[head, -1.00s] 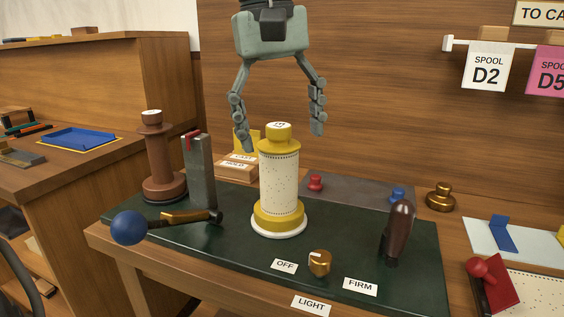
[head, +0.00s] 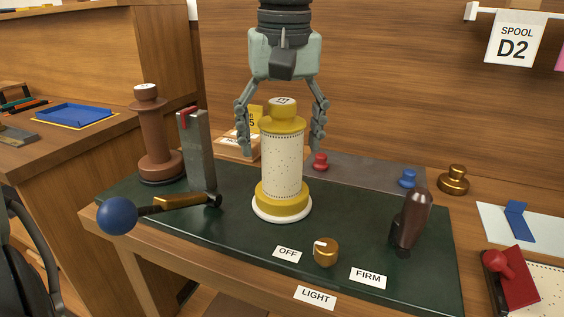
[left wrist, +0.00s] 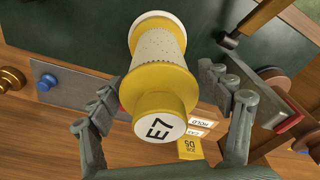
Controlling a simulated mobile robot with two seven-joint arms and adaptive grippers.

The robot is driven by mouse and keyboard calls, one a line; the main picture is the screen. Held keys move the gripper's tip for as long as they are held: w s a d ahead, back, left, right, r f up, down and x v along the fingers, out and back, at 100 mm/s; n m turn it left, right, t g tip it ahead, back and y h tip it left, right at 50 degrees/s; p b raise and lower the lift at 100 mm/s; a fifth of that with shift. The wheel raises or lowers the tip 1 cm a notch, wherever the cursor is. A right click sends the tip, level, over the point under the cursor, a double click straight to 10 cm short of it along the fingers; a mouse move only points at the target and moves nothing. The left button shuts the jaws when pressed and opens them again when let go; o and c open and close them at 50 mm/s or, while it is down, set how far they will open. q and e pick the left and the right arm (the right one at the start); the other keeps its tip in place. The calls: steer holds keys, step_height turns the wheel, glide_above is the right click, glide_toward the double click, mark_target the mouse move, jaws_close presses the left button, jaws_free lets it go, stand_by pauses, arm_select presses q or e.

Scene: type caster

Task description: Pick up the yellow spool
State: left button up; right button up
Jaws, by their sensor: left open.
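The yellow spool (head: 283,160) stands upright on a white round base on the dark green mat, with a dotted cream paper band around its middle. In the left wrist view the spool (left wrist: 161,83) shows its knob end labelled E7. My left gripper (head: 283,150) is open and points down from above, behind the spool's upper part in the head view. In the left wrist view its fingers (left wrist: 160,90) stand on either side of the spool with gaps. I cannot tell whether either finger touches it. My right gripper is not in view.
A brown spool (head: 157,140) and a grey upright post (head: 196,150) stand to the left. A blue-ball lever (head: 118,215) lies in front of them. A brass knob (head: 326,252) and a dark brown handle (head: 412,220) are to the right.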

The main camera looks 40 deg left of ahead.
arm_select(q)
steer(key=c, duration=1.4)
